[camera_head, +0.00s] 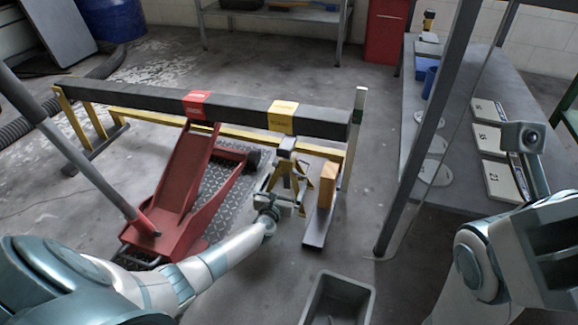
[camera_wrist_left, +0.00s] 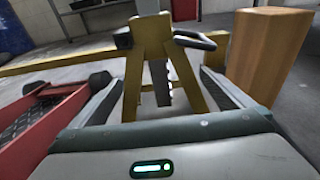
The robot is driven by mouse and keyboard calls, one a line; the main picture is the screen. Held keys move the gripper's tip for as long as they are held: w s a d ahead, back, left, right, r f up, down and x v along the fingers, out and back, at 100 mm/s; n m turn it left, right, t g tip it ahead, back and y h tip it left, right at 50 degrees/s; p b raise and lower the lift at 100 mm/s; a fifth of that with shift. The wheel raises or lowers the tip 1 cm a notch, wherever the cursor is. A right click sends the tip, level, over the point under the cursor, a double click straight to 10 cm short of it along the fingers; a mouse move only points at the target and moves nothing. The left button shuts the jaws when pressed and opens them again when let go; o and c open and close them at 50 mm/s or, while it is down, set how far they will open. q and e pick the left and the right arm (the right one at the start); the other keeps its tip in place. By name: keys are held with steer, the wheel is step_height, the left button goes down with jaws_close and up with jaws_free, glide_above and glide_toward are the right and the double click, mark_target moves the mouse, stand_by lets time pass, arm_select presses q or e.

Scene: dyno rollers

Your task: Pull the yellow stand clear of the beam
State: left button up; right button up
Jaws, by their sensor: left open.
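The yellow stand (camera_head: 291,172) stands on the floor by the yellow band (camera_head: 282,116) of the long dark beam (camera_head: 238,112). Its grey top is at the beam's lower edge; I cannot tell whether they touch. My left gripper (camera_head: 279,199) is open low at the stand's near side. In the left wrist view the stand (camera_wrist_left: 153,52) rises between the two fingers of the left gripper (camera_wrist_left: 160,88), with a gap on each side. My right arm is folded at the right; its end (camera_head: 523,137) shows, but its finger state is unclear.
A red floor jack (camera_head: 180,185) stands left of the stand under the beam's red band. An orange-brown block (camera_head: 327,185) stands close on the right, also in the left wrist view (camera_wrist_left: 266,55). A grey bin (camera_head: 338,298) is in front. A grey table (camera_head: 450,120) is right.

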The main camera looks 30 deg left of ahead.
arm_select(q)
steer(key=c, duration=1.7)
steer(key=shift+s+a+f+p+v, duration=0.1)
steer(key=shift+f+p+v, duration=0.35)
steer(key=shift+v, duration=1.4)
steer(key=shift+s+a+f+p+v, duration=0.15)
steer(key=shift+p+v, duration=0.6)
steer(key=shift+v, duration=1.1)
steer(key=shift+a+f+p+v, duration=0.1)
steer(key=shift+f+p+v, duration=0.4)
steer(key=shift+v, duration=1.35)
steer(key=shift+r, duration=0.15)
steer(key=shift+s+a+f+p+v, duration=0.1)
steer(key=shift+f+p+v, duration=0.25)
steer(key=shift+v, duration=1.45)
steer(key=shift+s+a+f+p+v, duration=0.1)
steer(key=shift+f+p+v, duration=0.15)
steer(key=shift+v, duration=1.55)
steer(key=shift+a+f+p+v, duration=0.1)
steer(key=shift+f+p+v, duration=0.25)
steer(key=shift+v, duration=1.5)
